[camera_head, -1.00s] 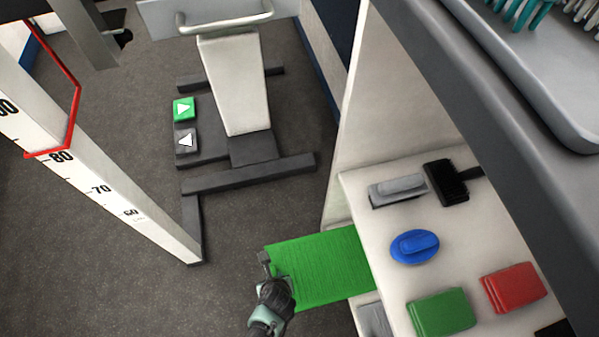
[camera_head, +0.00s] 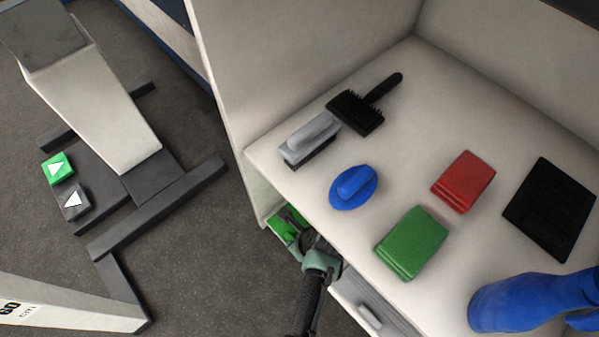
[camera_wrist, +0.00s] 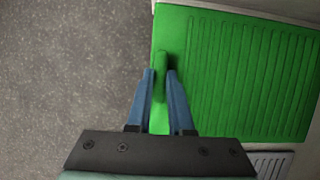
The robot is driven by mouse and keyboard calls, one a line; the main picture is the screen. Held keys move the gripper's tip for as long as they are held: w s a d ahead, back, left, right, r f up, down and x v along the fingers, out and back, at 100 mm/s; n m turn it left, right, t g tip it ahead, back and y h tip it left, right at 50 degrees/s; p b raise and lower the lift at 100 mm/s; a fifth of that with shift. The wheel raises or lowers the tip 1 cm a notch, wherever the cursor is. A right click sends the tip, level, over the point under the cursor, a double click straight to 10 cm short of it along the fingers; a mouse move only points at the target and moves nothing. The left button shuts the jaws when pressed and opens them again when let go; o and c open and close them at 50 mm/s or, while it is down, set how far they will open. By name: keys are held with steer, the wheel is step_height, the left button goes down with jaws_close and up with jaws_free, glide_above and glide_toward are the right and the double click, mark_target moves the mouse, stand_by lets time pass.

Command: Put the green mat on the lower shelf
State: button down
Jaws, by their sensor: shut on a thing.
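The green mat (camera_head: 283,222) is mostly hidden under the upper board of the white shelf unit (camera_head: 252,165) in the head view. In the wrist view the ribbed mat (camera_wrist: 235,75) lies flat, with the dark floor to its left. My gripper (camera_wrist: 160,72) is shut on a raised green tab at the mat's left edge. In the head view my gripper (camera_head: 302,240) is at the unit's open front, below the upper board. The lower shelf is mostly hidden, and I cannot tell whether the mat rests on it.
On the upper board are a grey brush (camera_head: 312,138), black brush (camera_head: 357,112), blue oval brush (camera_head: 353,187), red block (camera_head: 463,182), green block (camera_head: 411,242), black pad (camera_head: 550,208) and blue object (camera_head: 530,302). A grey drawer-like front (camera_head: 375,310) is beside my arm.

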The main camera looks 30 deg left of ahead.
steer(key=shift+w+d+f+b, duration=0.3)
steer(key=shift+w+f+b, duration=0.2)
steer(key=shift+w, duration=0.25)
steer(key=shift+s+f+b, duration=0.15)
steer(key=shift+f+b, duration=0.2)
steer(key=shift+b, duration=0.25)
steer(key=shift+r, duration=0.1)
steer(key=c, duration=0.8)
jaws_free()
